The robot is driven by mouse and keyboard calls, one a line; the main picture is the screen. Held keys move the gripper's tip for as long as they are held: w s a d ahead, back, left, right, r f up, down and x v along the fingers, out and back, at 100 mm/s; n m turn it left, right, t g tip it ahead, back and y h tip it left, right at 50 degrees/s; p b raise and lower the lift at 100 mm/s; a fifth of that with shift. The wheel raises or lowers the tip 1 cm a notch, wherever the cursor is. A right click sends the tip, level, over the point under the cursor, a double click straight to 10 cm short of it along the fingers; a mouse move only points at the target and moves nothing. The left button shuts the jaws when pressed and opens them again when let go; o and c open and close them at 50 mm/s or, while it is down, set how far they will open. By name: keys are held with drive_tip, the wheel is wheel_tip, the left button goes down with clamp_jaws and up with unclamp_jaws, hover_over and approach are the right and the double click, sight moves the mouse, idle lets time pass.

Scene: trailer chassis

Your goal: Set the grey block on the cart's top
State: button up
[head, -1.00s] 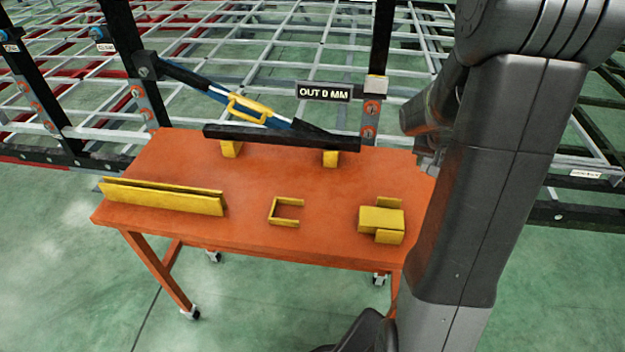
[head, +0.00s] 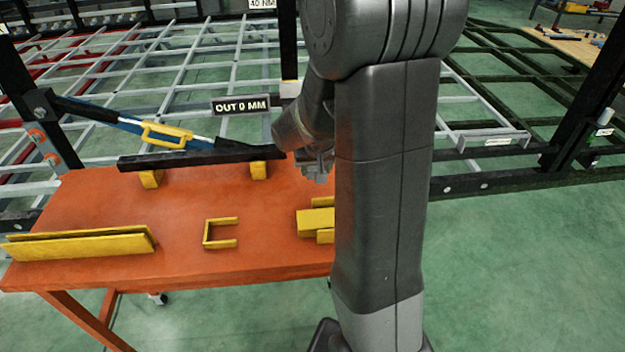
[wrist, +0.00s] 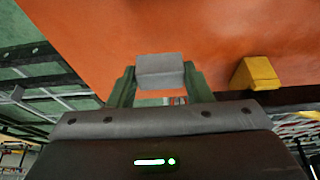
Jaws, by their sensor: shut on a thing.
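The grey block (wrist: 160,70) is between the two fingers of my gripper (wrist: 161,80) in the wrist view, and the gripper is shut on it. The cart (head: 185,200) has an orange top, which fills the upper middle of the wrist view beyond the block. In the head view my gripper (head: 318,170) is over the cart's right part, near the dark bar's right end. My arm hides the cart's right end there. I cannot clearly make out the block in the head view, nor its height above the top.
On the cart are a long yellow channel (head: 80,246), a yellow U-shaped bracket (head: 220,233), a yellow block piece (head: 315,222) partly behind my arm, and a dark bar (head: 200,158) on yellow supports. The chassis frame stands behind. Bare orange surface lies between these.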

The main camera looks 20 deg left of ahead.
drive_tip(key=shift+f, duration=1.95)
drive_tip(key=shift+b, duration=0.3)
drive_tip(key=shift+f, duration=0.15)
drive_tip(key=o, duration=1)
drive_tip(key=shift+o, duration=0.2)
drive_tip(key=shift+s+r, duration=0.1)
drive_tip(key=shift+r, duration=0.45)
drive_tip(key=p+v, duration=0.1)
drive_tip(key=v, duration=1)
drive_tip(key=shift+d+r, duration=0.1)
